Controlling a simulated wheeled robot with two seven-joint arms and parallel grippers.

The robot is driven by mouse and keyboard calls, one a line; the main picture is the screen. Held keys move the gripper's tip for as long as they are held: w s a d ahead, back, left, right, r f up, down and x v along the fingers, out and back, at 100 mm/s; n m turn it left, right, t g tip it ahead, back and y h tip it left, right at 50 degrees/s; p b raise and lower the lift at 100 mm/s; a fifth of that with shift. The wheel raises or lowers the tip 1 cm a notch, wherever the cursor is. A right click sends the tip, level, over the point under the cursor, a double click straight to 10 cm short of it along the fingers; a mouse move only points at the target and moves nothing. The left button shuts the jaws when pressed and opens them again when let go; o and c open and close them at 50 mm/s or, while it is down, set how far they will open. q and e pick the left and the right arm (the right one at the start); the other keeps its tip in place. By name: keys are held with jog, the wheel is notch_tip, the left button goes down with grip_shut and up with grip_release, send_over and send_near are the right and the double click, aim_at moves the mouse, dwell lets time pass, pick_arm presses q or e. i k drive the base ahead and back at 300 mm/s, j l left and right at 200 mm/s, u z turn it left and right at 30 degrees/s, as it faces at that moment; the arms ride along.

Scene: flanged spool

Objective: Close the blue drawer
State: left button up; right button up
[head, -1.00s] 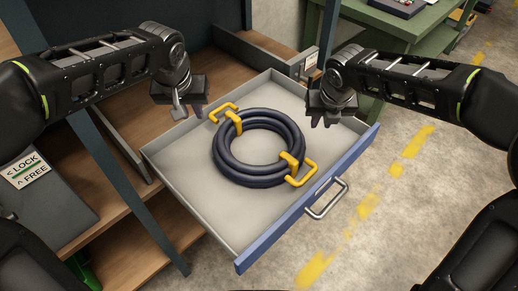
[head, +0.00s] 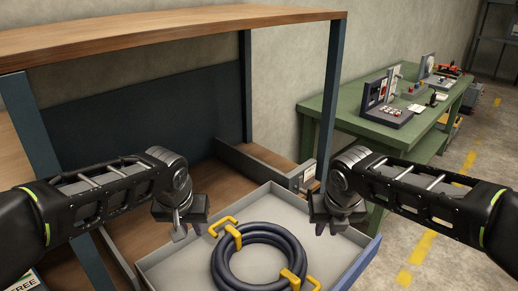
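The blue drawer stands pulled out of the wooden-shelved unit; its grey tray (head: 285,199) shows, and only part of its blue front (head: 362,262) is in view at the lower right. Its handle is out of the picture. A dark coil with yellow handles (head: 222,267) lies in the tray. My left gripper (head: 188,232) hangs over the left part of the tray, apart from the coil; its finger gap is hard to make out. My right gripper (head: 333,228) hangs over the right part of the tray, behind the blue front, with its fingers apart and nothing between them.
The unit has a wooden top (head: 170,32) and dark blue posts (head: 333,95) around the drawer. A green workbench (head: 350,115) with devices stands at the back right. The concrete floor (head: 460,215) at the right is clear, with yellow markings.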

aim_at(337, 261)
jog(key=k, duration=1)
